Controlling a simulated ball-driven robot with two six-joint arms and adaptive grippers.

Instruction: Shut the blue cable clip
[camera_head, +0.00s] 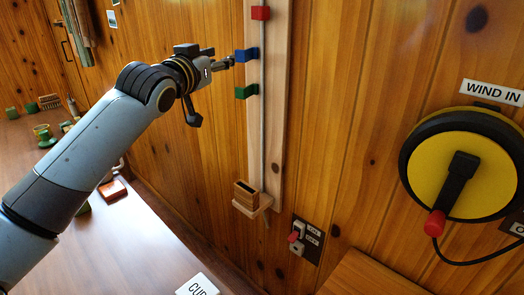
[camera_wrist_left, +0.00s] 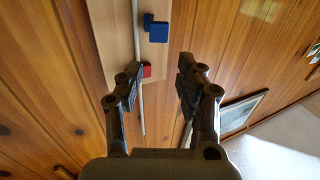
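The blue cable clip (camera_head: 246,55) is on a pale upright board, with its flap standing out to the left of the grey cable (camera_head: 263,130). In the left wrist view, the blue clip (camera_wrist_left: 158,32) is beyond the fingertips, to the right of the cable. My left gripper (camera_head: 228,62) is just left of the blue clip in the head view, apparently short of it. The left wrist view shows the gripper (camera_wrist_left: 160,70) open with nothing between its fingers. My right gripper is not in view.
A red clip (camera_head: 261,13) is above the blue one and a green clip (camera_head: 246,91) below. A small wooden box (camera_head: 246,194) sits at the board's foot. A yellow-and-black reel (camera_head: 460,165) is on the wall at right. A wooden counter (camera_head: 140,245) lies below my left arm.

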